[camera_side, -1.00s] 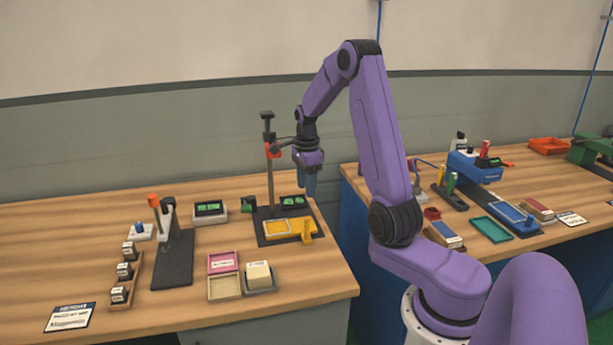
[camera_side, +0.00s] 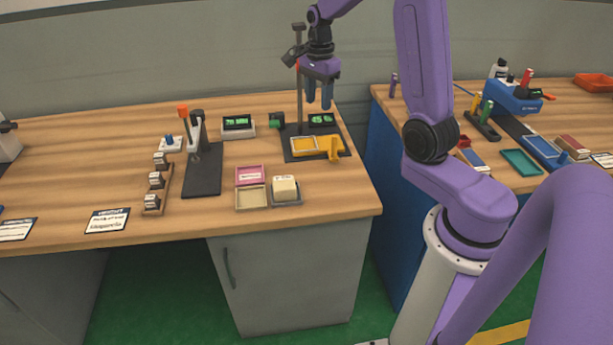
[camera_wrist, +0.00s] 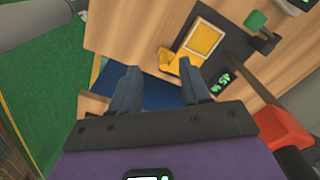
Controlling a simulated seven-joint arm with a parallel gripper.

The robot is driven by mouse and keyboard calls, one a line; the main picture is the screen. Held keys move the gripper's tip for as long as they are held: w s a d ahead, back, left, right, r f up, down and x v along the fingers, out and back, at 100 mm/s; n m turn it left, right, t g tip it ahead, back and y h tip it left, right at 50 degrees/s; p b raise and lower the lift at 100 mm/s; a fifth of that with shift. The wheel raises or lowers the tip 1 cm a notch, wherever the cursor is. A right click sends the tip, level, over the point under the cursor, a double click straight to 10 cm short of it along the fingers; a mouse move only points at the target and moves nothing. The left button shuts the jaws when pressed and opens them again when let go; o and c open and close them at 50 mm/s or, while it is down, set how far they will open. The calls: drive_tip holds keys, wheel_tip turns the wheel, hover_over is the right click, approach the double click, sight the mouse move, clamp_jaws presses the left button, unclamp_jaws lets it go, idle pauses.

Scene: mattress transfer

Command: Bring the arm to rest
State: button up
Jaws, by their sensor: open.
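My gripper (camera_side: 319,94) hangs in the air above the back right corner of the left table, with its two blue fingers apart and nothing between them. In the wrist view, the open fingers (camera_wrist: 158,90) point down over the table's edge. A yellow fixture with a tray (camera_side: 318,146) sits on a dark base plate below my gripper and apart from it. The fixture also shows in the wrist view (camera_wrist: 186,66).
A stand post (camera_side: 299,75) rises just left of my gripper. A lever press (camera_side: 201,165), a pink tray (camera_side: 249,176) and a pale block (camera_side: 285,187) stand further left. A gap separates the left table from the right bench (camera_side: 505,180).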

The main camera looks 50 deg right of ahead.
drive_tip(key=s+a+r+n, duration=0.1)
drive_tip(key=s+a+n, duration=0.4)
drive_tip(key=a+n, duration=0.35)
drive_tip(key=s+a+r+n, duration=0.1)
drive_tip(key=s+a+n, duration=0.4)
drive_tip(key=a+n, duration=0.35)
drive_tip(key=s+a+n, duration=0.2)
drive_tip(key=s+n, duration=0.5)
drive_tip(key=s, duration=0.2)
drive_tip(key=s+a+n, duration=0.2)
drive_tip(key=s+n, duration=0.6)
drive_tip(key=s, duration=0.1)
drive_tip(key=shift+w, duration=0.1)
